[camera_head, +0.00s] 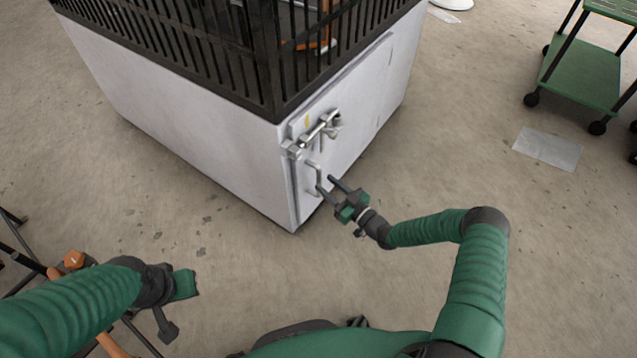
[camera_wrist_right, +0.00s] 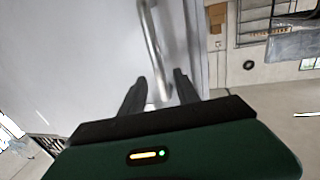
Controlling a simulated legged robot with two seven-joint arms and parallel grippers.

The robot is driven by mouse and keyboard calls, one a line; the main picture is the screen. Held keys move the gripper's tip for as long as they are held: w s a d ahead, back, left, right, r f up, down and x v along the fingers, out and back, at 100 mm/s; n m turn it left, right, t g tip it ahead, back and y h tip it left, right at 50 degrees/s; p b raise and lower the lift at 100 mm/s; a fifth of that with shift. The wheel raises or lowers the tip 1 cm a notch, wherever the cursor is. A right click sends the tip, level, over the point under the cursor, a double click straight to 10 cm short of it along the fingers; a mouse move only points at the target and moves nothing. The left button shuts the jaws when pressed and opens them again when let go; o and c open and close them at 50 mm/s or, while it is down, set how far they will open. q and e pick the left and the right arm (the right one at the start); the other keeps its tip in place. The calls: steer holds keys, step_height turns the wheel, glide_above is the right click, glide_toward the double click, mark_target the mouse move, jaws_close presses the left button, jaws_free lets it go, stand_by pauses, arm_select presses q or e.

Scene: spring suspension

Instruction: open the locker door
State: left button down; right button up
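The locker is a white cabinet (camera_head: 200,140) with a black slatted cage on top. Its door (camera_head: 352,125) is on the right face and looks closed. A metal latch (camera_head: 318,132) sits near the door's top left, above a vertical metal handle (camera_head: 315,177). My right gripper (camera_head: 328,184) is at the handle with its fingers apart. In the right wrist view, the handle (camera_wrist_right: 151,40) runs down between the two fingertips (camera_wrist_right: 160,84); firm contact cannot be made out. My left gripper (camera_head: 175,302) is low at left, away from the locker; its fingers are unclear.
A green wheeled cart (camera_head: 580,75) stands at the upper right, with a flat grey sheet (camera_head: 548,149) on the floor near it. Dark and orange frame parts (camera_head: 74,260) are at the lower left.

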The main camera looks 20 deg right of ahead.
mark_target(319, 178)
steer(key=b+x, duration=0.1)
steer(key=x, duration=0.3)
steer(key=shift+w, duration=0.2)
jaws_close()
stand_by(1.2)
